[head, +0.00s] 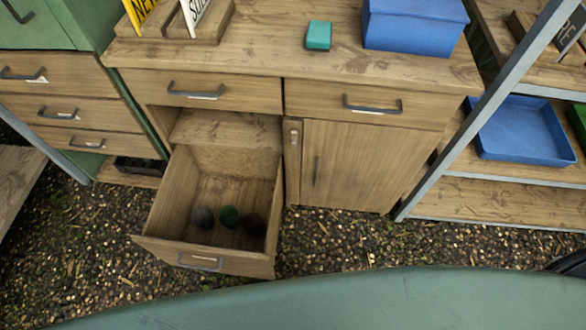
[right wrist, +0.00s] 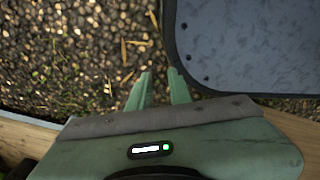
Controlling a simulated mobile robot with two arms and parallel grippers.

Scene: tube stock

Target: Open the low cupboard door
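The low cupboard door (head: 355,165) is a wooden panel under the right-hand drawer of the wooden cabinet, in the head view. It looks shut, flush with the cabinet front. A dark upright handle (head: 316,171) is near its left edge. My right gripper (right wrist: 159,74) shows only in the right wrist view. Its two green fingers stand apart with nothing between them, above pebbly ground. The door and handle do not show in the right wrist view, and neither gripper shows in the head view.
A drawer (head: 213,210) left of the door is pulled out, with several dark balls inside. Shelving with a blue tray (head: 520,133) stands at the right. A blue box (head: 414,25) and teal block (head: 318,36) sit on top. Ground before the door is clear.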

